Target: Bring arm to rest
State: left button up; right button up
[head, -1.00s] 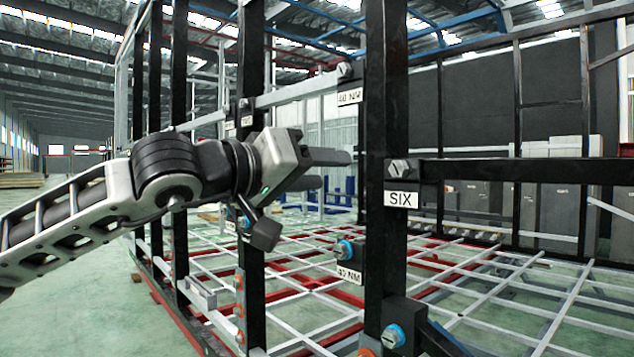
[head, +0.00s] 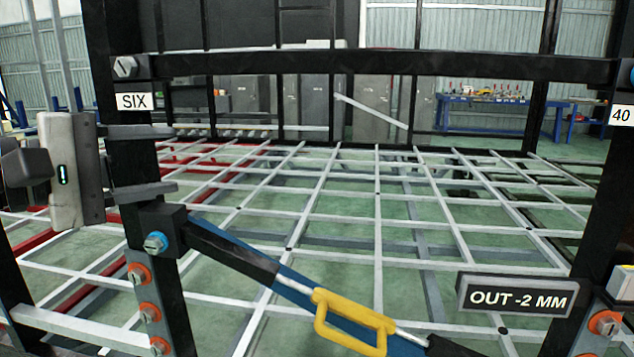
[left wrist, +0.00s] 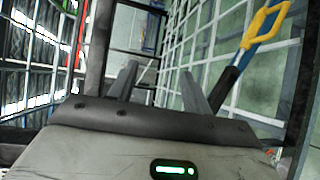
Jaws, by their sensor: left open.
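The gripper's grey body carries a green light. In the left wrist view the open fingers (left wrist: 159,70) also show empty, pointing towards the frame and its floor grid. Most of my left arm lies outside the head view. My right gripper is not in view.
A blue ratchet bar with a yellow handle (head: 352,320) slants down from the post's lower bolt. An "OUT -2 MM" sign (head: 517,297) is at right, beside another black post (head: 605,200). A black crossbar (head: 380,63) spans above. The white floor grid (head: 378,215) lies behind.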

pick_arm(q)
jog(key=d+f+n+h+p, duration=0.1)
jog(key=d+f+n+h, duration=0.45)
jog(key=n, duration=0.55)
notch_tip(320, 180, down, 14)
jog(key=n+t+y+p, duration=0.2)
jog(key=n+t+y, duration=0.4)
jog(key=n, duration=2)
jog(key=s+d+f+n+g+y+p, duration=0.1)
jog(key=s+d+f+n+g+y, duration=0.1)
jog(key=s+f+n, duration=0.5)
jog(key=s+d+f+n+g+y+p, duration=0.1)
jog(key=s+f+n+g+y, duration=0.3)
jog(key=f+n, duration=1)
jog(key=s+n+g, duration=0.1)
jog(key=s+g, duration=0.1)
jog(key=s, duration=0.1)
jog(key=shift+d+f+y, duration=0.35)
jog(key=shift+f, duration=0.05)
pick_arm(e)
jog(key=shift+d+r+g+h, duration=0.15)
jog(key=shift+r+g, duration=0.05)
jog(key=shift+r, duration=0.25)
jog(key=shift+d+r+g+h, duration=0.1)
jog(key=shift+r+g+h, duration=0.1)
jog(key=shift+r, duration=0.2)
